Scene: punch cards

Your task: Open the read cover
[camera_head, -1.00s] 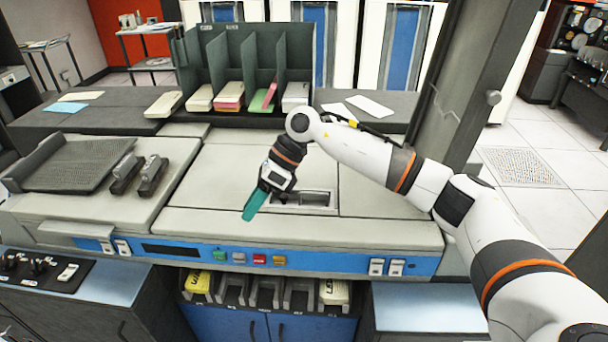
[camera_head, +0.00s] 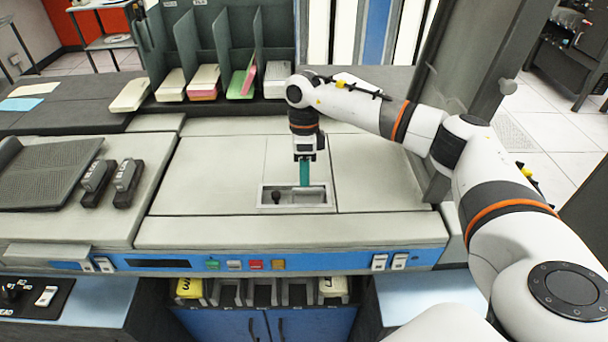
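The read cover looks to be the light grey panel (camera_head: 205,185) on top of the card machine, though no label on it can be read. A recessed rectangular well (camera_head: 278,196) with a dark knob inside is set into the machine top near the panel's right part. My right gripper (camera_head: 305,185) points straight down, with its teal fingers at or in the right part of this well. The fingers overlap from this view, so I cannot tell whether they are apart or touching the well. My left gripper is out of view.
A dark green card rack (camera_head: 220,45) with several card stacks stands behind the machine. A dark card tray (camera_head: 45,175) and two dark blocks (camera_head: 110,180) lie to the left. A blue strip with coloured buttons (camera_head: 235,264) runs along the front. A dark upright post (camera_head: 470,80) stands at right.

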